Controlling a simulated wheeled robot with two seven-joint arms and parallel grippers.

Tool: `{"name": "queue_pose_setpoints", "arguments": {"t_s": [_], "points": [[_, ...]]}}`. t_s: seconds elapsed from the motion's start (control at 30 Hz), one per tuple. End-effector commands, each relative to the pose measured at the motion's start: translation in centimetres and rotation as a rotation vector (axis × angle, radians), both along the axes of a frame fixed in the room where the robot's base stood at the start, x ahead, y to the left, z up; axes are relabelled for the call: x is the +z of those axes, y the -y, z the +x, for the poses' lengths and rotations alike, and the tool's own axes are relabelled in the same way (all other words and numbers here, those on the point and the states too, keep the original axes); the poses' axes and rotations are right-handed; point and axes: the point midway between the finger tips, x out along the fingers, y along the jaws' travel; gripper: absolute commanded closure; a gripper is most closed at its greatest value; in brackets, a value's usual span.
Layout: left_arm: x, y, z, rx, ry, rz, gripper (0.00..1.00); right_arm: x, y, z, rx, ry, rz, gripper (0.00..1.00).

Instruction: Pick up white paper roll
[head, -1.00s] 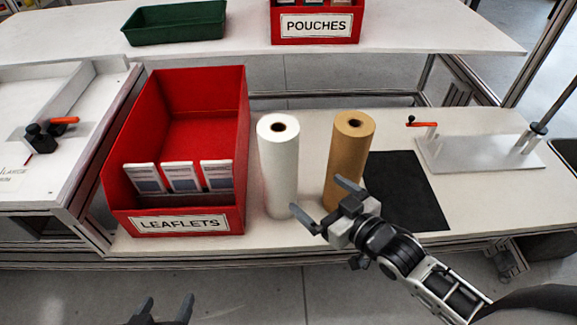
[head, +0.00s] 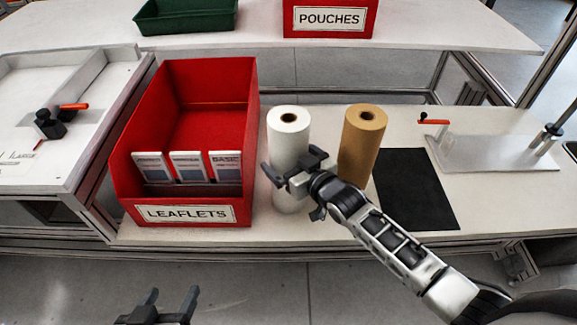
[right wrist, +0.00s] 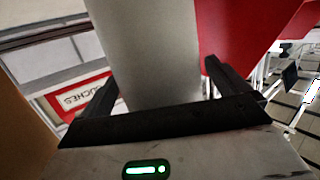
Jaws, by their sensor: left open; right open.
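The white paper roll (head: 289,137) stands upright on the bench, between the red leaflets bin and the brown roll. My right gripper (head: 290,163) is open in front of it at mid-height, hiding part of it. In the right wrist view, the pale roll (right wrist: 150,50) lies between the two spread fingers (right wrist: 160,88), which are not shut on it. My left gripper (head: 170,295) is open and empty at the bottom of the head view, low and in front of the bench.
The brown roll (head: 362,137) stands just right of the white one, near my right arm. The red leaflets bin (head: 185,214) is close on the left. A black mat (head: 418,190) lies to the right. A red pouches bin (head: 330,20) is on the upper shelf.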

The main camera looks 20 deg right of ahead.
Motion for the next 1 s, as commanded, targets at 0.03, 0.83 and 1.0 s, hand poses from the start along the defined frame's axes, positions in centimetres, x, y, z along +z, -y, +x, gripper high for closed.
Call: {"name": "queue_pose_setpoints", "arguments": {"t_s": [0.03, 0.83, 1.0], "points": [[-0.1, 0.0, 0.0, 0.001, 0.001, -0.001, 0.37, -0.1, -0.1, 0.6, 0.0, 0.001, 0.0, 0.0], [0.1, 0.0, -0.1, 0.002, 0.001, -0.004, 0.37, 0.4, -0.3, 1.1, 0.0, 0.011, 0.002, 0.73], [0.5, 0.0, -0.1, 0.002, 0.001, 0.0, 0.37, 2.1, -0.3, 1.1, 0.001, 0.014, 0.004, 0.73]]}}
